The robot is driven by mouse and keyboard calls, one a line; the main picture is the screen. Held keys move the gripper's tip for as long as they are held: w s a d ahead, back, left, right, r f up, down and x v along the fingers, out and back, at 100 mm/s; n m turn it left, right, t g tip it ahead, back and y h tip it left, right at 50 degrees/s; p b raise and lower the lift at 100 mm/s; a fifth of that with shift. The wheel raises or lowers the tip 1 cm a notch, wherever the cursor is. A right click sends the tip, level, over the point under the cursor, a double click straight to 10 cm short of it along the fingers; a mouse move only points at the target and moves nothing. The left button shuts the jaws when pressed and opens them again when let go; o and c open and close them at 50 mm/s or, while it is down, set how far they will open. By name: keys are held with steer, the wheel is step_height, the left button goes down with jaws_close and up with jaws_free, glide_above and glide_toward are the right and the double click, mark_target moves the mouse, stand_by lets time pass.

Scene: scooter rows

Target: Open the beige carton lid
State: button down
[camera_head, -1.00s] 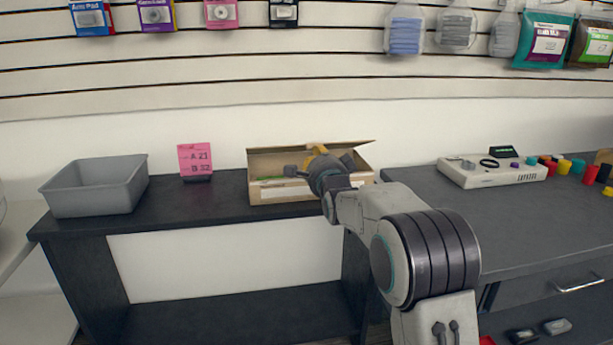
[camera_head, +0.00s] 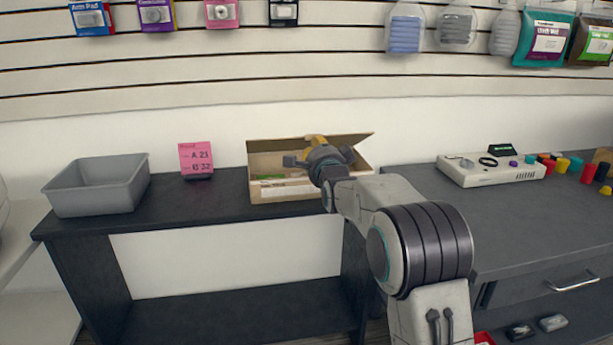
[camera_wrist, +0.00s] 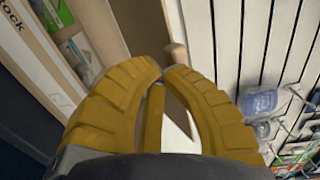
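The beige carton (camera_head: 262,195) stands on the dark shelf, with green items inside. Its lid (camera_head: 352,143) is raised at the back, tilted up with its inner face showing. In the wrist view the lid (camera_wrist: 137,25) is a brown panel with a small tan tab (camera_wrist: 175,54) at its edge. My gripper (camera_head: 317,141) is over the carton, in front of the lid. In the wrist view its yellow fingers (camera_wrist: 162,70) come together at the tips, right by the lid's edge and tab. I see nothing clearly pinched between them; the exact contact is hidden.
A grey bin (camera_head: 97,187) and a pink sign (camera_head: 196,158) stand left of the carton. A pale device (camera_head: 490,170) and several coloured pieces are on the right counter (camera_head: 500,215). The slatted wall (camera_head: 250,100) with hanging packages rises behind.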

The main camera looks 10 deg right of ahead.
mark_target(314, 135)
steer(key=shift+w+r+p, duration=1.3)
steer(key=shift+r+p, duration=0.05)
steer(key=shift+p, duration=0.4)
steer(key=shift+w, duration=0.1)
steer(key=shift+w+r+p, duration=0.2)
steer(key=shift+w+p, duration=0.5)
steer(key=shift+p, duration=0.15)
steer(key=shift+w+r+p, duration=0.25)
steer(key=shift+w+p, duration=0.45)
steer(key=shift+p, duration=0.1)
steer(key=shift+w+r+p, duration=0.2)
steer(key=shift+w+p, duration=0.5)
steer(key=shift+p, duration=0.15)
steer(key=shift+w+p, duration=0.3)
steer(key=shift+w, duration=0.2)
steer(key=shift+w+r+p, duration=0.2)
steer(key=shift+w+p, duration=1.5)
steer(key=shift+p, duration=0.95)
steer(key=shift+w+p, duration=0.65)
steer(key=shift+p, duration=0.4)
